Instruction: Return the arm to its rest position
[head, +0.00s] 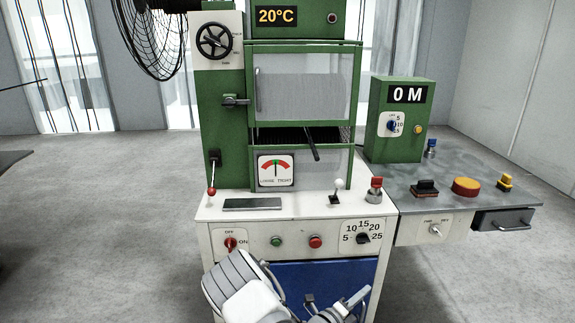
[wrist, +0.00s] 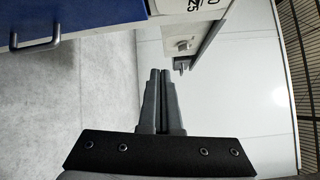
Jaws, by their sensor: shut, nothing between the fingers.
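My arm (head: 245,290) is folded low at the bottom centre of the head view, in front of the machine's blue cabinet front (head: 320,283). Its far end runs out of the frame at the bottom, so the gripper shows clearly only in the wrist view. There my gripper (wrist: 161,72) has its two grey fingers together, with nothing between them. The fingers point into open space and touch nothing visible.
The green and white extrusion machine (head: 300,215) stands just ahead, with knobs, buttons and levers on its front. A side table (head: 465,192) with a drawer (head: 502,220) adjoins it at the right. The blue cabinet's handle (wrist: 35,44) shows in the wrist view. Floor at left is clear.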

